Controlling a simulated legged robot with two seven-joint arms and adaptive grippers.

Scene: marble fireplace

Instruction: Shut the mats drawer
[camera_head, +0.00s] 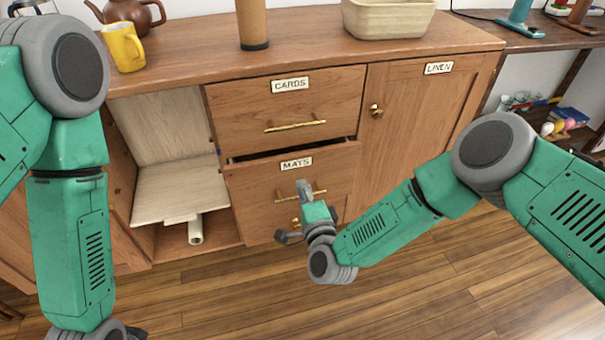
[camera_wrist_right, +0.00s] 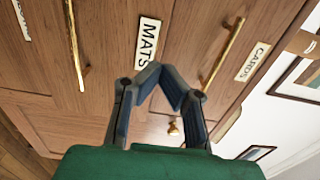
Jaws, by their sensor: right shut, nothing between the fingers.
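The mats drawer (camera_head: 262,187) is the wooden drawer under the cards drawer in the head view. A dark gap along its top edge shows it standing slightly out. Its MATS label (camera_head: 296,164) and brass bar handle (camera_head: 318,193) face me. My right gripper (camera_head: 303,187) is in front of the drawer, shut and empty, and covers part of the handle. In the right wrist view the fingertips (camera_wrist_right: 161,72) meet beside the MATS label (camera_wrist_right: 148,42), with the mats handle (camera_wrist_right: 74,45) to the left. Contact with the front cannot be told.
The cards drawer (camera_head: 240,105) above looks shut. The linen door (camera_head: 420,110) is closed at right. An open compartment (camera_head: 165,125) with a shelf is at left. A yellow mug (camera_head: 124,48), brown teapot (camera_head: 128,12) and pale basket (camera_head: 388,20) stand on top. Wooden floor lies in front.

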